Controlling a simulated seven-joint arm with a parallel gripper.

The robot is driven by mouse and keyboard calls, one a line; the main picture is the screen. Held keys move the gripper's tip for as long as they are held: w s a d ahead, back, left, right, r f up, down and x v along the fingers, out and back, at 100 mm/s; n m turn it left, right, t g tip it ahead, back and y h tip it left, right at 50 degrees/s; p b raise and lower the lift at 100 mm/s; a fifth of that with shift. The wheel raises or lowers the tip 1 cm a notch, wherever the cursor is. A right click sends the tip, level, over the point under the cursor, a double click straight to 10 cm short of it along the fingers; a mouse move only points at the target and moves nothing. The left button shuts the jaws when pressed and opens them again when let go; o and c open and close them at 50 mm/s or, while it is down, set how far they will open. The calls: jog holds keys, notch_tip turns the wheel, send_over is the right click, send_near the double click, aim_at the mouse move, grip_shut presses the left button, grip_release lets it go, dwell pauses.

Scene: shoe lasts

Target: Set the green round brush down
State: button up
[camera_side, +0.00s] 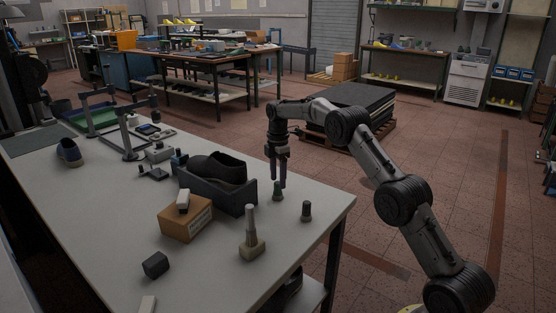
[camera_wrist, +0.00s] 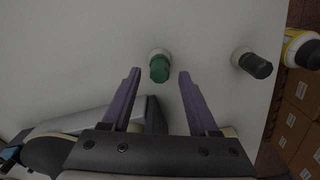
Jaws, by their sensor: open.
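The green round brush (camera_side: 277,190) stands upright on the pale table (camera_side: 330,201), near its right edge. In the wrist view the green brush (camera_wrist: 159,66) shows from above, between and just beyond the two purple fingertips. My gripper (camera_side: 279,184) points down over it in the side view, and its fingers (camera_wrist: 157,72) are spread apart. I see clear gaps between the brush and both fingers in the wrist view.
A dark round brush (camera_side: 306,211) stands to the right, close to the table edge; it also shows in the wrist view (camera_wrist: 254,63). A dark tray (camera_side: 222,197) holding a black shoe (camera_side: 218,168) is to the left. A post on a block (camera_side: 250,232), a cardboard box (camera_side: 186,219) and a black cup (camera_side: 155,265) stand nearer the camera.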

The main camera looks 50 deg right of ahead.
aim_at(278, 182)
notch_tip(278, 182, up, 10)
jog(key=shift+f, duration=0.15)
jog(key=s+a+r+m+t, duration=0.3)
jog(key=s+a+r+m, duration=0.4)
jog(key=s+a+r, duration=0.9)
jog(key=s+a+f+m+t, duration=0.1)
jog(key=s+a+f+m, duration=0.1)
jog(key=s, duration=0.6)
jog(key=s+a+f+m, duration=0.2)
jog(key=s+f, duration=0.3)
jog(key=s, duration=0.2)
jog(key=s+a+f+m+t, duration=0.1)
jog(key=s+f, duration=0.3)
jog(key=s, duration=0.4)
jog(key=shift+s+a+m+t, duration=0.3)
jog(key=shift+a+m, duration=0.45)
jog(key=shift+m, duration=0.05)
